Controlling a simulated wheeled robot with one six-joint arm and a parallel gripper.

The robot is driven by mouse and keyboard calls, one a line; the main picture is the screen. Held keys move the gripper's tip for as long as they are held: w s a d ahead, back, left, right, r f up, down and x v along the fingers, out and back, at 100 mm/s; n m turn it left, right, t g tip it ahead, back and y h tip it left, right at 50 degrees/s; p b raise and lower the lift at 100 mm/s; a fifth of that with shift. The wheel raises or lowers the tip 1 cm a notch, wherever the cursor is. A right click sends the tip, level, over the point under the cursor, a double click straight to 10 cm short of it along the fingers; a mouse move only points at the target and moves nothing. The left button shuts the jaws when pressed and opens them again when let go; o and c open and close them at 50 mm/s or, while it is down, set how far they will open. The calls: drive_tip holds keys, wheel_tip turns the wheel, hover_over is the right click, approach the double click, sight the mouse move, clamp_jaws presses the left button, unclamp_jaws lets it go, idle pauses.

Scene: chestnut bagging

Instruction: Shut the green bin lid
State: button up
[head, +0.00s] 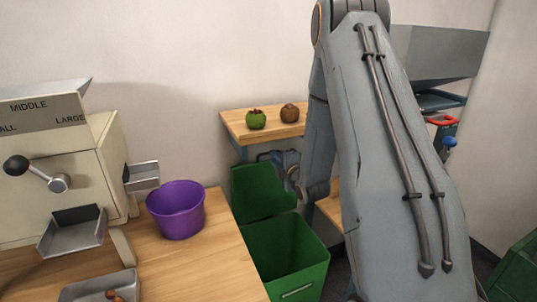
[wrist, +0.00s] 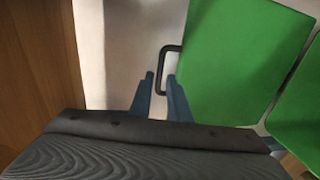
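The green bin (head: 290,262) stands on the floor by the table, its lid (head: 262,195) swung up and leaning back, so the mouth is open. In the wrist view the green lid (wrist: 235,60) fills the upper right, with a dark bar handle (wrist: 164,62) on its left edge. My gripper (wrist: 160,77) has two blue fingers standing apart, with the handle's lower end between or just beyond the tips; contact cannot be told. In the head view my wrist is behind the lid's top edge and the fingertips are hidden.
A wooden table (head: 190,262) left of the bin bears a purple bucket (head: 177,210) and a cream sorting machine (head: 70,165). A wooden shelf (head: 240,127) with a green and a brown item is behind the lid. My arm hides much of the right side.

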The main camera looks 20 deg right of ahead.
drive_tip(key=shift+w+f+p, duration=0.2)
drive_tip(key=shift+w+f, duration=0.05)
drive_tip(key=shift+w, duration=1.3)
drive_tip(key=shift+w+f+p, duration=0.2)
drive_tip(key=shift+w, duration=1.3)
clamp_jaws()
